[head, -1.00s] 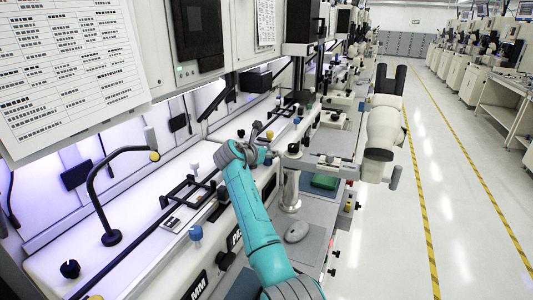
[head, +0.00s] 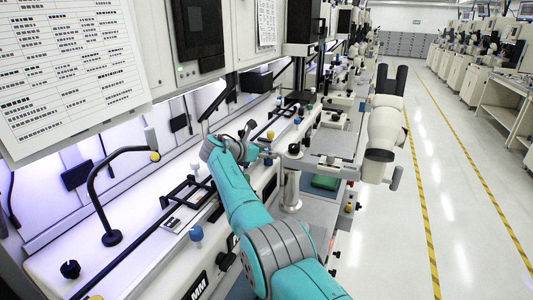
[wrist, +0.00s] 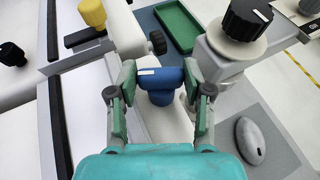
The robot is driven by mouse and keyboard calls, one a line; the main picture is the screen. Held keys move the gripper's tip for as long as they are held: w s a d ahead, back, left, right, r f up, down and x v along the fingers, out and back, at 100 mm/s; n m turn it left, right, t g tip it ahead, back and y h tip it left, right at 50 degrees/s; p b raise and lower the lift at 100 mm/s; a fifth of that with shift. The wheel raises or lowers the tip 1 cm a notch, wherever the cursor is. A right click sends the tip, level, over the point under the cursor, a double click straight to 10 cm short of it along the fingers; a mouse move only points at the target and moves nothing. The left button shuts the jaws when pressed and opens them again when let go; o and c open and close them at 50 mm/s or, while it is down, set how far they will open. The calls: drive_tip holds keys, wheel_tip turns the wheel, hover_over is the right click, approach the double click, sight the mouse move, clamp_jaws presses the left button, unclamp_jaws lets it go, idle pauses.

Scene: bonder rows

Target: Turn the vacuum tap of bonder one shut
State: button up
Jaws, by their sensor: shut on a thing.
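The blue tap (wrist: 160,80) is in the middle of the wrist view, with a crossbar handle on a short round stem. The crossbar lies left to right in that picture. My gripper (wrist: 159,77) is shut on the crossbar, one finger pad at each end. In the head view my teal arm reaches to the bench front, and the held tap cannot be made out there. Which bonder number this tap belongs to is not readable.
A black knob (wrist: 246,18) stands close to the right of my fingers, and a yellow knob (wrist: 92,12) to the upper left. A grey mouse (wrist: 250,140) and a green tray (wrist: 180,25) lie nearby. A microscope (head: 385,125) juts out at right. The aisle (head: 455,200) is clear.

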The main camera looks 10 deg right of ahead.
drive_tip(key=shift+a, duration=0.1)
drive_tip(key=o, duration=1.2)
drive_tip(key=shift+c, duration=0.2)
drive_tip(key=v, duration=1.2)
drive_tip(key=shift+f, duration=0.1)
